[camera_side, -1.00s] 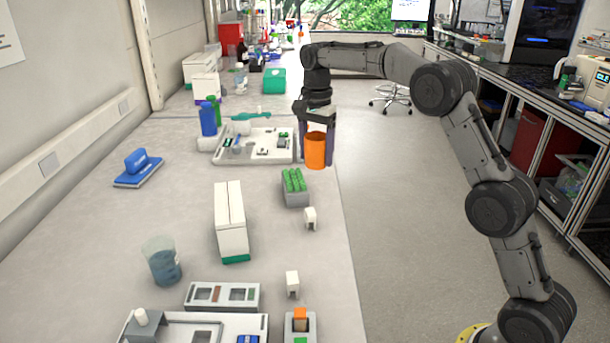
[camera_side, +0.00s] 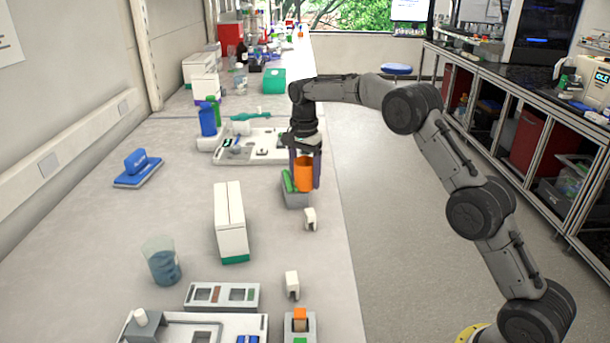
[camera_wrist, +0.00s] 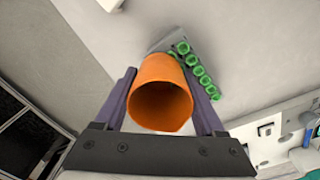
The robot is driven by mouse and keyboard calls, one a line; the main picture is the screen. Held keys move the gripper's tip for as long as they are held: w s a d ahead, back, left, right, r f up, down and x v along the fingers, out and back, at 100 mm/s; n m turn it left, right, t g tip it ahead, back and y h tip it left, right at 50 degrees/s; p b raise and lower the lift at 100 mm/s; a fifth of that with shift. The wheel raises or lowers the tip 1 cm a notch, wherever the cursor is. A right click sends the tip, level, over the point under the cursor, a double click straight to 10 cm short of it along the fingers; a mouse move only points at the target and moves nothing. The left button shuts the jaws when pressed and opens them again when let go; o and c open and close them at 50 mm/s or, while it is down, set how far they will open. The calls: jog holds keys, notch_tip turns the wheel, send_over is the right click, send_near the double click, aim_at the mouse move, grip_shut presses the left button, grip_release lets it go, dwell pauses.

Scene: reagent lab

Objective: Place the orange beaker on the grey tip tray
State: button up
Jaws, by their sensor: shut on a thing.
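The orange beaker (camera_side: 304,174) is held between the two fingers of my gripper (camera_side: 304,186), and looks upright in the side view. In the wrist view the beaker (camera_wrist: 162,95) shows its open mouth, with a finger of my gripper (camera_wrist: 160,76) on each side. The grey tip tray (camera_side: 296,201), a small grey block with green tops, stands on the bench. In the side view the beaker overlaps its right part and hides some green tops. The tray (camera_wrist: 160,42) shows past the beaker in the wrist view. The gap between beaker and tray cannot be told.
A white tray with small items (camera_side: 233,158) lies behind. A white box (camera_side: 230,225) stands to the left and a small white piece (camera_side: 310,219) in front. A glass beaker with blue liquid (camera_side: 163,262) is farther left. The bench's right edge is close by.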

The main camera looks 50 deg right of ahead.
jog(key=shift+f, duration=0.1)
jog(key=o, duration=1.3)
jog(key=shift+r, duration=6.15)
jog(key=shift+r, duration=0.1)
